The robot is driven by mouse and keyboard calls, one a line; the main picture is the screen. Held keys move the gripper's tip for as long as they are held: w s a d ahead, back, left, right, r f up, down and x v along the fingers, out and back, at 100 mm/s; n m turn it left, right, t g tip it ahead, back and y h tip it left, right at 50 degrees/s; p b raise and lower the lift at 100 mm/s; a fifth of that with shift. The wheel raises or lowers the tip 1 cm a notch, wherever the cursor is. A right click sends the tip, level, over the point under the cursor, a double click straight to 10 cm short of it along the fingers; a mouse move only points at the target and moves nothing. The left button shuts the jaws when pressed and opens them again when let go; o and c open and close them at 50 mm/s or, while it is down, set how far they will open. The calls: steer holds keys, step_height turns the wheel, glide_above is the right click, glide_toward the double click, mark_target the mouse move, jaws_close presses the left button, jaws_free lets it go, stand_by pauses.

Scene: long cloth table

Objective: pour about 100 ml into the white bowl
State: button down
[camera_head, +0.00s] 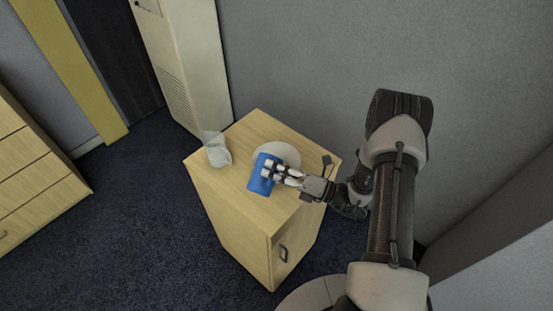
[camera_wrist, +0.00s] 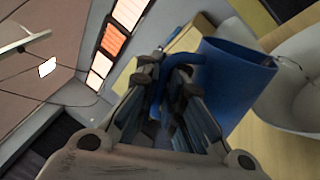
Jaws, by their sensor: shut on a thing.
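My gripper (camera_head: 282,176) is shut on the handle of a blue mug (camera_head: 262,173) above the cabinet top. The wrist view shows the fingers (camera_wrist: 170,85) around the handle and the blue mug (camera_wrist: 236,85) just right of them. The mug appears tilted; its contents are hidden. The white bowl (camera_head: 284,152) stands on the cabinet top, partly hidden behind the mug and gripper. In the wrist view the white bowl (camera_wrist: 292,92) is at the right, close to the mug's rim. I cannot tell whether mug and bowl touch, and no liquid stream is visible.
A clear container (camera_head: 217,153) stands on the wooden cabinet (camera_head: 232,203) near its left edge. A small dark object (camera_head: 326,160) shows near the right edge. A grey wall is behind, and a pale tall unit (camera_head: 185,60) stands behind left.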

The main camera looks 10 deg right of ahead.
steer(key=shift+w+d+r+m+p, duration=0.4)
steer(key=shift+r+m+p, duration=0.2)
steer(key=shift+m+p, duration=0.2)
stand_by(0.9)
steer(key=shift+s+a+f, duration=0.1)
steer(key=shift+f, duration=0.1)
steer(key=b, duration=0.1)
steer(key=f+n, duration=0.1)
steer(key=b, duration=0.1)
steer(key=shift+s+a+f+t+b, duration=0.25)
steer(key=shift+s+f+t+b, duration=0.05)
steer(key=shift+t, duration=0.1)
steer(key=shift+s+a+r+n+b, duration=0.15)
steer(key=shift+n+b, duration=0.05)
steer(key=shift+n, duration=0.35)
steer(key=shift+s+a+r+n+b, duration=0.1)
steer(key=shift+r+n+b, duration=0.05)
steer(key=shift+n, duration=0.4)
steer(key=shift+s+a+r+n+t+b, duration=0.15)
steer(key=shift+n+b, duration=0.2)
steer(key=shift+n, duration=0.25)
steer(key=shift+s+a+r+n+t+b, duration=0.15)
steer(key=shift+n+b, duration=0.15)
steer(key=shift+n, duration=0.3)
steer(key=shift+s+a+f+n+h+b, duration=0.25)
steer(key=shift+f+n+h+b, duration=0.15)
steer(key=shift+b, duration=0.2)
